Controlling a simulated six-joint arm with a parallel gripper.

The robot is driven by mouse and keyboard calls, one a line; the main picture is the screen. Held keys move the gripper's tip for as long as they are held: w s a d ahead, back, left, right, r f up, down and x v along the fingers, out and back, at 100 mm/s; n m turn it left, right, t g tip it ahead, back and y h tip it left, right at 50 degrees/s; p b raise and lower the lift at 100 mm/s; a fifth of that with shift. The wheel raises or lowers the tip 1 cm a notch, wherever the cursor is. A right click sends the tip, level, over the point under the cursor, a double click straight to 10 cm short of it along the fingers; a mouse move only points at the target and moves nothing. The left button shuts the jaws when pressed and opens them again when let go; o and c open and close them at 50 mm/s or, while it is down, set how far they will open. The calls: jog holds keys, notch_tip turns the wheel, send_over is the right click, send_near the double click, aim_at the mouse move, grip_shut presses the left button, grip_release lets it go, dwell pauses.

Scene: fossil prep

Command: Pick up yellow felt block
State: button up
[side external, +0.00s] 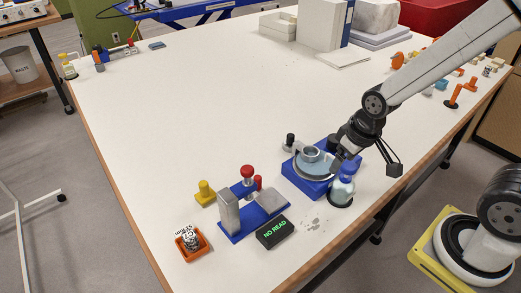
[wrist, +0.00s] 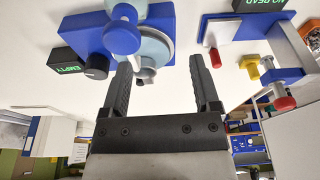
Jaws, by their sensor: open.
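The yellow block (side external: 205,192), with a small rounded knob on top, stands on the white table just left of the blue fixture in the side view. A yellow piece (wrist: 251,68), seemingly the same block, shows beside the fixture right of my fingers in the wrist view. I cannot tell its felt texture. My gripper (wrist: 160,65) is open and holds nothing I can see. In the side view its fingers are partly hidden near the round-plated blue device, to the right of the yellow block and well apart from it.
The blue fixture (side external: 232,236) carries a grey post and red-knobbed parts. The blue device (side external: 303,181) and a blue-capped bottle (side external: 341,189) stand close to my gripper. The table's middle is clear.

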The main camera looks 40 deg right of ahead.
jog(key=w+a+f+n+y, duration=0.15)
jog(key=w+a+n, duration=0.35)
jog(key=w+a, duration=0.55)
jog(key=n+y, duration=0.2)
jog(key=n, duration=0.3)
send_over(206, 183)
jog(key=s+d, duration=0.1)
jog(key=d, duration=0.1)
jog(key=f, duration=0.3)
jog(key=shift+s+a+f, duration=0.15)
jog(key=shift+a+f, duration=0.1)
jog(key=shift+f, duration=0.1)
jog(key=shift+f, duration=0.1)
jog(key=shift+x, duration=1.2)
jog(key=shift+f, duration=0.15)
jog(key=shift+x, duration=2.4)
grip_shut()
